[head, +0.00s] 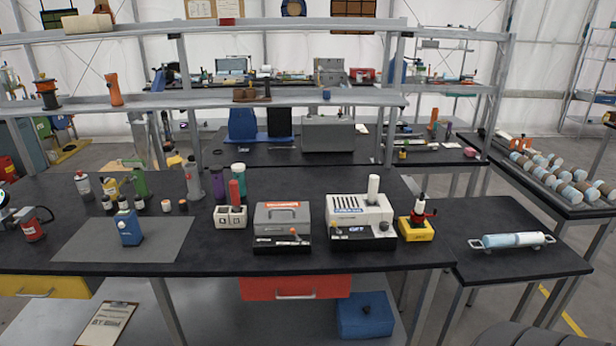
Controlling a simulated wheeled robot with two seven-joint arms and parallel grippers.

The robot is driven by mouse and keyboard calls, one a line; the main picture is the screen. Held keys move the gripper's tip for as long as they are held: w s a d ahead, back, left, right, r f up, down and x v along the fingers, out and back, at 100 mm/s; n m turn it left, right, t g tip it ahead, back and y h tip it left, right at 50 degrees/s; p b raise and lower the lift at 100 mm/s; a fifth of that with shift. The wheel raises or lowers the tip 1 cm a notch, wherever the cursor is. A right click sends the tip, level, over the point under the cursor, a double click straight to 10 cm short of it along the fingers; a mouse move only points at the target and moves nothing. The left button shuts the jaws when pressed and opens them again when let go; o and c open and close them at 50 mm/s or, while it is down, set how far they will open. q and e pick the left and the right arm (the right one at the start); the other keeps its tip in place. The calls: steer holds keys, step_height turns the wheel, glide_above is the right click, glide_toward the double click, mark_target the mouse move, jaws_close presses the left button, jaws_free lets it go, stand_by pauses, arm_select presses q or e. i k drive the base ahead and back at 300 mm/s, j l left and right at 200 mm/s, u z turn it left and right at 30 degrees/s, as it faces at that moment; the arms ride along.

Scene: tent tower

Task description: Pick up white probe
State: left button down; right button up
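A white upright cylinder (373,189), which looks like the white probe, stands in the top of a white and black instrument (360,220) on the front workbench. The instrument is right of the bench's middle, and the cylinder's lower end is hidden inside it. A second pale cylinder (512,240), white and light blue with a metal handle at each end, lies on the lower side table (520,265) at the right. Neither of my grippers shows in the head view.
A grey-topped instrument (282,222) stands left of the white one, and a yellow block with a red and black tool (416,222) stands right. Several bottles and a blue device (129,228) on a grey mat (75,245) occupy the left. Shelves (285,99) cross behind.

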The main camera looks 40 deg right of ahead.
mark_target(372, 185)
steer(key=z, duration=1.65)
steer(key=l+u, duration=0.1)
steer(key=u, duration=0.45)
steer(key=i+l+u, duration=0.1)
steer(key=l+u, duration=0.25)
steer(key=l, duration=0.3)
steer(key=l+u, duration=0.35)
steer(key=l, duration=0.35)
steer(key=l+u, duration=0.35)
steer(key=l, duration=0.35)
